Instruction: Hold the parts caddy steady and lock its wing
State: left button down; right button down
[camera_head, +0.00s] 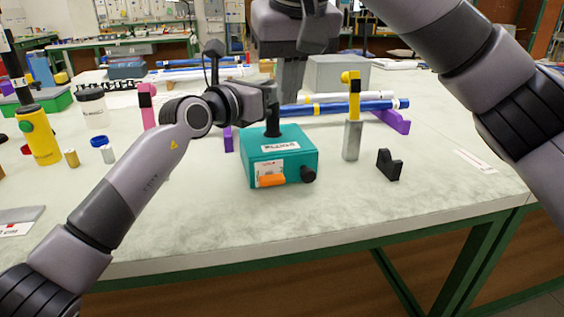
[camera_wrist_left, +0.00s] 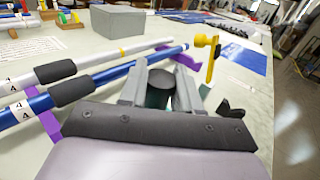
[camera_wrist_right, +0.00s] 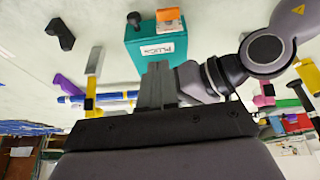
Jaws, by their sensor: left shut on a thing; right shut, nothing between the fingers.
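The teal parts caddy (camera_head: 253,167) stands upright on the table; it also shows in the right wrist view (camera_wrist_right: 150,50). An orange wing (camera_head: 271,181) sits low on its front face, with a black knob (camera_head: 308,174) at its right. A black post (camera_head: 273,122) rises from its top. My left gripper (camera_head: 271,100) is shut on this post; the left wrist view shows the post's round top (camera_wrist_left: 160,88) between the fingers. My right gripper (camera_head: 290,88) points down above and behind the caddy. Its fingers (camera_wrist_right: 157,78) are together, empty and apart from the caddy.
Blue (camera_head: 345,107) and white rods lie behind the caddy on purple stands (camera_head: 392,121). A yellow bottle (camera_head: 42,140) is far left. The table in front is clear.

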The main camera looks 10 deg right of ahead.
send_near(279, 178)
jog(key=shift+g, duration=0.4)
jog(key=x, duration=0.2)
jog(key=w+x, duration=0.1)
jog(key=x, duration=0.2)
jog(key=shift+w+d+f, duration=0.15)
jog(key=shift+d, duration=0.05)
jog(key=shift+f, duration=0.5)
jog(key=shift+y, duration=0.3)
jog(key=shift+f+m+y, duration=0.15)
jog(key=shift+m+y, duration=0.15)
jog(key=shift+y, duration=0.2)
